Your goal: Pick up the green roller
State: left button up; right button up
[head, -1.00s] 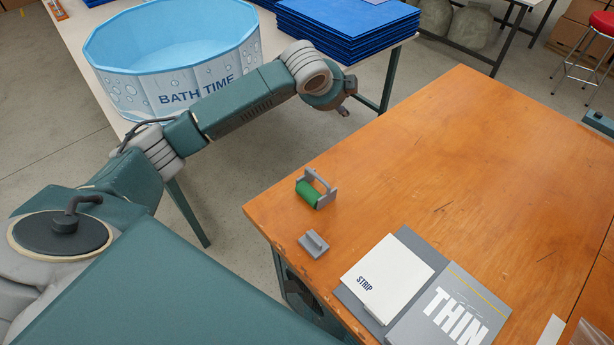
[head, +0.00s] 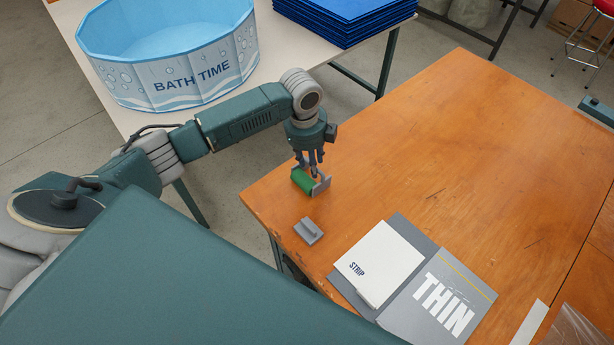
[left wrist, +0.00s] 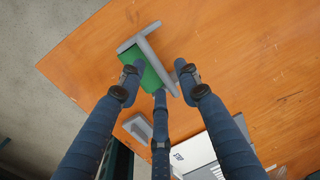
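The green roller (head: 303,180) with its grey holder lies on the orange wooden table (head: 430,150) near the table's left corner. My left gripper (head: 310,166) points down right over it, its fingers partly hiding the holder. In the left wrist view the roller (left wrist: 150,82) and its grey handle bar show between and just beyond the open fingertips (left wrist: 158,75). The fingers are spread apart, with no clear grip on the roller or holder; whether a fingertip touches it I cannot tell. My right gripper is not in view.
A small grey block-like tool (head: 308,231) lies just in front of the roller. A white STRIP sheet (head: 378,262) and a grey THIN board (head: 440,300) lie further right. The blue BATH TIME pool (head: 170,75) stands on another table behind.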

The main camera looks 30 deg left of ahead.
pick_arm(q)
jog(key=shift+w+f, duration=0.15)
jog(key=shift+f, duration=1.2)
grip_shut()
jog(key=shift+r, duration=0.1)
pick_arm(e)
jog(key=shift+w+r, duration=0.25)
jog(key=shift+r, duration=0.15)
pick_arm(q)
jog(key=shift+w+r, duration=0.1)
jog(key=shift+r, duration=0.5)
notch_tip(320, 180, up, 19)
jog(key=b, duration=0.3)
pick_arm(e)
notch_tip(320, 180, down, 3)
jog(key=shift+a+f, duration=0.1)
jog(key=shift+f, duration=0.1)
pick_arm(q)
jog(key=shift+f, duration=0.1)
